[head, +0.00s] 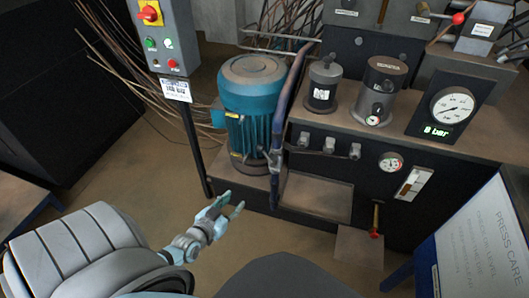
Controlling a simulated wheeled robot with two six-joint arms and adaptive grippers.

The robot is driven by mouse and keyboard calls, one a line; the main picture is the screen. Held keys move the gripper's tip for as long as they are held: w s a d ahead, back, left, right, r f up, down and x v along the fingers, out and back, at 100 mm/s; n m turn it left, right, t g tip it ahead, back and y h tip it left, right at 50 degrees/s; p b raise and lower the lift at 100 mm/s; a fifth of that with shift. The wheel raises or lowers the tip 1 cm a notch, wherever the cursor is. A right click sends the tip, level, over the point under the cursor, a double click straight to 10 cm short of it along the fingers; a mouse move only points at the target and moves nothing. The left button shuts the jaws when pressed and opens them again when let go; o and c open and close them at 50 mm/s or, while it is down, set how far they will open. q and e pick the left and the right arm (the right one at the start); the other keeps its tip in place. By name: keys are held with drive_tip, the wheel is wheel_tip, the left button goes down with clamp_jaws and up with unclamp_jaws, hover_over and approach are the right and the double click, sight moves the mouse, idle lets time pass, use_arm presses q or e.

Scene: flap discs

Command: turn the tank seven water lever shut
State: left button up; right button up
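No label that reads tank seven can be made out in the head view. Another lever with a red ball end (458,19) sits at the top right, beside a grey block. I cannot tell whether either is the water lever. My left gripper (233,203) is open and empty, above the floor in front of the teal motor and well left of the low lever. It touches nothing that I can see. My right gripper is out of view.
A teal motor (252,95) stands behind my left gripper, with a dark blue hose (287,120) beside it. A grey control box (168,35) on a post is to the left. A press care sign (480,245) stands at the lower right. Brown floor (130,175) lies open at left.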

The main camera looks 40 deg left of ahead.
sight(261, 147)
use_arm(q)
drive_tip(key=w+r+t+b, duration=0.35)
drive_tip(key=w+r, duration=0.25)
drive_tip(key=r, duration=0.2)
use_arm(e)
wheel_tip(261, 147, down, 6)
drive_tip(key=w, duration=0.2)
use_arm(q)
drive_tip(key=shift+n+t, duration=0.35)
drive_tip(key=shift+n, duration=0.05)
drive_tip(key=w+a+b, duration=0.1)
drive_tip(key=w, duration=0.3)
drive_tip(key=w+b, duration=0.2)
drive_tip(key=w, duration=0.2)
drive_tip(key=w+a+b, duration=0.1)
drive_tip(key=w, duration=0.3)
drive_tip(key=shift+w+a+r+b, duration=0.1)
drive_tip(key=shift+a+r+b, duration=0.1)
drive_tip(key=shift+a+b, duration=0.15)
drive_tip(key=shift+w+r, duration=0.15)
drive_tip(key=shift+w, duration=0.25)
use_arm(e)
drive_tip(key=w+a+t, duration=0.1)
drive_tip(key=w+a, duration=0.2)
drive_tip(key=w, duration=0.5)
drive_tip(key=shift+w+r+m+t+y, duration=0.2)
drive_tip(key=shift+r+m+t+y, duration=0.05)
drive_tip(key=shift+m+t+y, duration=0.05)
use_arm(q)
drive_tip(key=shift+c, duration=0.6)
